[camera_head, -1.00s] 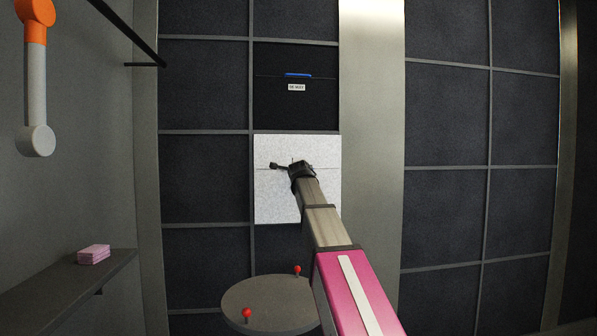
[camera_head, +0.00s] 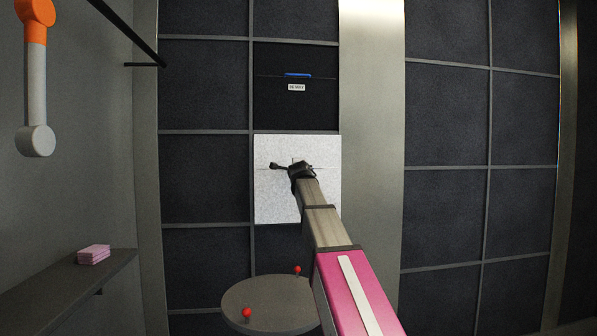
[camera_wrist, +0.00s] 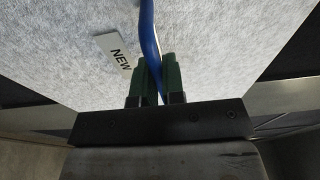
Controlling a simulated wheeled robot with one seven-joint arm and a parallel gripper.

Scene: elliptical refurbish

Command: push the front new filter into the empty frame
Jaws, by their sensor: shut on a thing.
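The new filter (camera_head: 278,204) is a white square panel at the grid opening in the middle of the wall in the head view. In the wrist view the white panel (camera_wrist: 210,45) fills most of the picture, with a "NEW" label (camera_wrist: 117,52) and a blue handle (camera_wrist: 149,40). My gripper (camera_wrist: 153,80) is shut on the blue handle, its green fingers on either side. In the head view my gripper (camera_head: 292,167) is in front of the panel's middle. The panel covers its cell, so I cannot tell how deep it sits.
Directly above is a dark filter (camera_head: 275,105) with a blue handle and a small label. Dark panels fill the neighbouring cells. A round table (camera_head: 270,305) with red knobs stands below. A shelf (camera_head: 60,290) with pink blocks (camera_head: 94,254) is at left, near an orange-and-grey arm (camera_head: 36,85).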

